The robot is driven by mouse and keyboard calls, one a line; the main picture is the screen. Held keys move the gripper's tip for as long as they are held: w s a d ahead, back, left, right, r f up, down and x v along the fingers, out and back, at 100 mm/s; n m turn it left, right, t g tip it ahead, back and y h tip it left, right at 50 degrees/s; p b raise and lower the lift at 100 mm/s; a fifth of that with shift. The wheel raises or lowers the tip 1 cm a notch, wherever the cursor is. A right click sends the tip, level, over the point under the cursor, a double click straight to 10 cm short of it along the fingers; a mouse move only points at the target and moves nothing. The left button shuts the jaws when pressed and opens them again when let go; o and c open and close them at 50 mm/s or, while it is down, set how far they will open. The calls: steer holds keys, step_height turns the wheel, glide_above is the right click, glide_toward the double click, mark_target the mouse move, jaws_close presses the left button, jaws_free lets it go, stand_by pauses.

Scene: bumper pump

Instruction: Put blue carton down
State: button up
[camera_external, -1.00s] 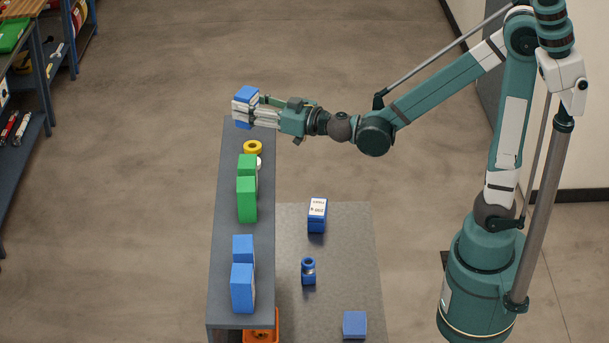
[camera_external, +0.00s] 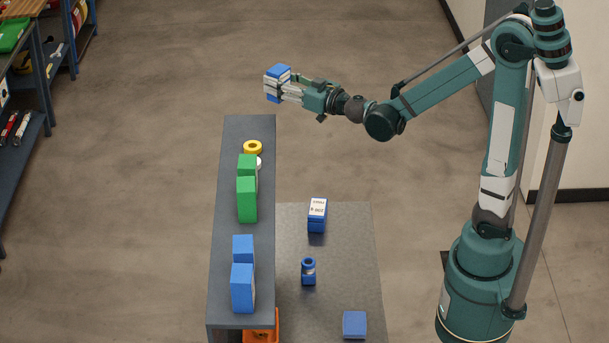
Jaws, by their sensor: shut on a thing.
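My gripper (camera_external: 284,88) is shut on a blue carton (camera_external: 277,72). The carton has a blue top, and the pale fingers cover part of its sides. My gripper holds it in the air near the far end of the narrow grey shelf, at the right of that end in the picture. Two other blue cartons (camera_external: 242,288) stand on the near part of the shelf. A blue carton with a white label on top (camera_external: 317,215) and a plain blue block (camera_external: 354,324) are on the lower grey surface.
The grey shelf (camera_external: 229,170) also carries green cartons (camera_external: 247,199), a yellow ring (camera_external: 253,147) and a small white item. A blue bottle-like part (camera_external: 308,271) stands on the grey mat (camera_external: 352,265). An orange bin (camera_external: 264,333) is below the shelf. The shelf's far end is clear.

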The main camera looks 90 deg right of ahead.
steer(key=s+d+f+h, duration=0.1)
steer(key=s+d, duration=0.3)
steer(key=d, duration=0.2)
steer(key=shift+s+f+m+g+b, duration=0.2)
steer(key=shift+m+g+b, duration=0.2)
steer(key=shift+f, duration=0.1)
step_height(320, 180, down, 5)
steer(key=b, duration=0.5)
steer(key=shift+r, duration=0.2)
